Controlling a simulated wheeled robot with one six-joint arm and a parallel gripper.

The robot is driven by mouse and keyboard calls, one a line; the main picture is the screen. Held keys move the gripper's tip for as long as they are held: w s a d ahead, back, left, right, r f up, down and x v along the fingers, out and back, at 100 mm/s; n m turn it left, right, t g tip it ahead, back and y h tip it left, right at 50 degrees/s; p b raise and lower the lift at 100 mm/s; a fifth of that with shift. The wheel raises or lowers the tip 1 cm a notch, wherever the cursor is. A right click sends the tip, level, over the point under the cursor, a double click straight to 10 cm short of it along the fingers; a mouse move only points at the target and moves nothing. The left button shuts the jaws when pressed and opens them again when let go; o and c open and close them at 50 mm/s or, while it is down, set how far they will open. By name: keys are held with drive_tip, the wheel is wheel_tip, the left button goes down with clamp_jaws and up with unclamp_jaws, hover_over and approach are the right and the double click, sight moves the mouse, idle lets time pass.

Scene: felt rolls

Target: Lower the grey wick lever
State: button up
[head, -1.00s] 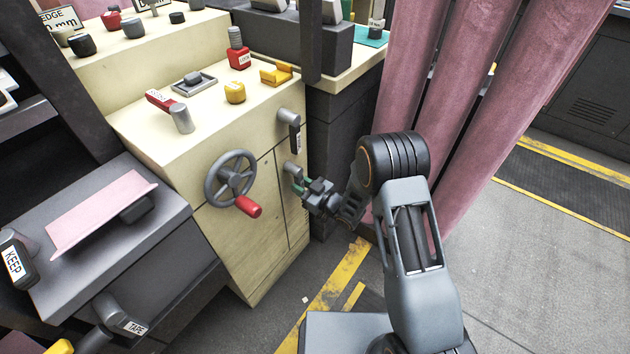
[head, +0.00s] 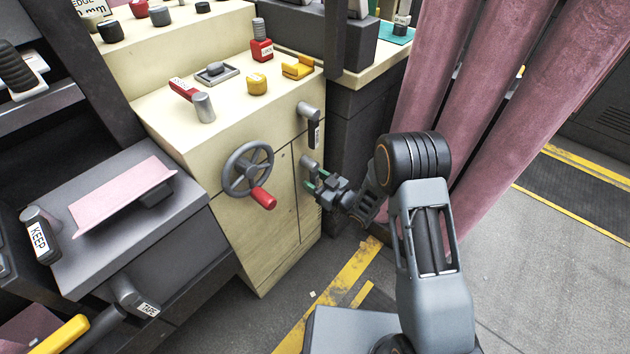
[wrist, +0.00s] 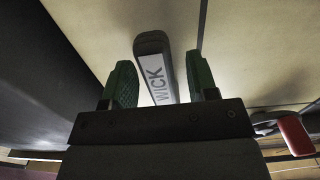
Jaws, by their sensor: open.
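The grey wick lever (wrist: 155,68) shows in the wrist view as a grey bar with a white WICK label, between the two green finger pads. In the head view its grey mount (head: 309,163) is on the front of the cream cabinet, below another lever; its handle is mostly hidden by my gripper. My gripper (head: 318,182) is open at the lever, with one finger on each side of it; it also shows in the wrist view (wrist: 162,85). A gap shows on both sides of the bar in the wrist view, and I cannot tell whether either finger touches it.
A dark-handled lever (head: 311,122) hangs just above my gripper. A handwheel (head: 247,168) with a red knob (head: 263,198) is to the left. Pink felt rolls (head: 440,70) stand behind my arm. The KEEP lever (head: 40,235) and TAPE lever (head: 133,297) are at lower left.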

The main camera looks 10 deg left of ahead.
drive_tip(key=p+v, duration=0.2)
drive_tip(key=v, duration=1.1)
drive_tip(key=shift+s+d, duration=0.25)
drive_tip(key=shift+d, duration=0.05)
drive_tip(key=w+d+r+m+h+p, duration=0.25)
drive_tip(key=r+h+p, duration=0.2)
drive_tip(key=r, duration=0.35)
drive_tip(key=w+d+r+m+h+p, duration=0.1)
drive_tip(key=d+r+h+p, duration=0.4)
drive_tip(key=r, duration=0.4)
drive_tip(key=w+d+r+m+h+p, duration=0.1)
drive_tip(key=w+d+r+h+p, duration=0.15)
drive_tip(key=r+p, duration=0.45)
drive_tip(key=s+d+r+m+g+h+p, duration=0.1)
drive_tip(key=s+d+r+m+h+p, duration=0.2)
drive_tip(key=r, duration=0.4)
drive_tip(key=s+d+r+m+g+h+p, duration=0.1)
drive_tip(key=s+r+m+p, duration=0.1)
drive_tip(key=s+r, duration=0.45)
drive_tip(key=s+a+r+m+g+y+p, duration=0.1)
drive_tip(key=s+r+g+p, duration=0.3)
drive_tip(key=s+r, duration=0.5)
drive_tip(key=shift+s+a+r+m+p, duration=0.2)
drive_tip(key=shift+s+a+m+p, duration=0.15)
drive_tip(key=shift+s+m+p, duration=0.7)
drive_tip(key=shift+s+n, duration=0.2)
drive_tip(key=shift+n, duration=0.1)
